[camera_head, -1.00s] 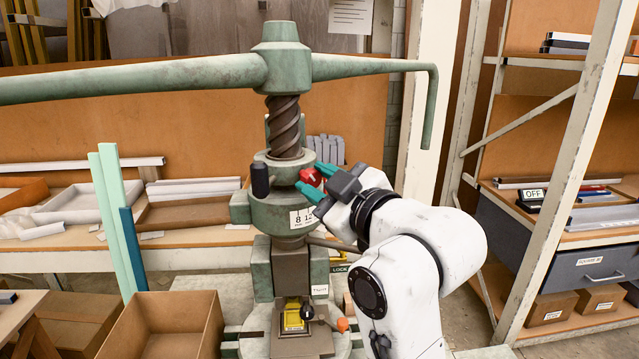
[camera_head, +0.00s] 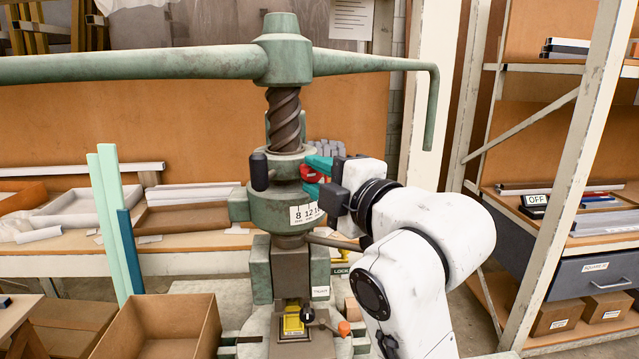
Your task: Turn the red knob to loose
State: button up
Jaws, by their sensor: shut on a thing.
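The red knob (camera_head: 311,174) is on the right side of the green press head (camera_head: 275,207), just below the screw (camera_head: 285,122). My gripper (camera_head: 314,174) has its two teal fingers on either side of the knob, one above and one below, and is shut on it. The fingers hide part of the knob. A white label with numbers (camera_head: 306,213) sits on the press head below the fingers. No marking for loose can be read at the knob.
An open cardboard box (camera_head: 160,325) is at lower left. A shelf rack (camera_head: 545,160) is at right.

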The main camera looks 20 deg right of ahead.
jog(key=shift+f+n, duration=0.1)
jog(key=shift+n, duration=0.4)
jog(key=o, duration=1)
jog(key=shift+o, duration=0.2)
jog(key=shift+s, duration=0.1)
jog(key=b+v, duration=0.8)
jog(key=b, duration=0.1)
jog(key=shift+f+b, duration=0.3)
jog(key=b, duration=0.3)
jog(key=shift+s+d, duration=0.2)
jog(key=shift+s, duration=0.15)
